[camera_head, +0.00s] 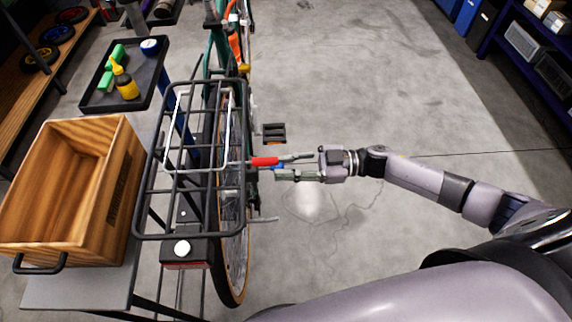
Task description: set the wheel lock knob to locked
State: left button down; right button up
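A bicycle with a black rear rack (190,236) stands in the middle left of the head view. A small red part (264,161) sticks out to the right of the rack near the rear wheel (237,270); it may be the wheel lock knob, but its setting cannot be read. A little blue shows just beside it. My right gripper (276,167) comes in from the right with its fingers spread apart. Its upper fingertip overlaps the red part's right end in the picture; contact cannot be told. My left gripper is not in view.
A wooden crate (118,190) stands on a grey bench left of the bike. A black tray (97,103) holds a yellow bottle (125,84) and green items. A pedal (274,131) sticks out beyond my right gripper. Floor to the right is clear.

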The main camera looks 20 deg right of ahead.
grip_shut()
dwell(0.3)
jog(key=shift+x, duration=1.4)
jog(key=o, duration=0.6)
grip_release()
jog(key=shift+c, duration=0.2)
jog(key=v, duration=1.2)
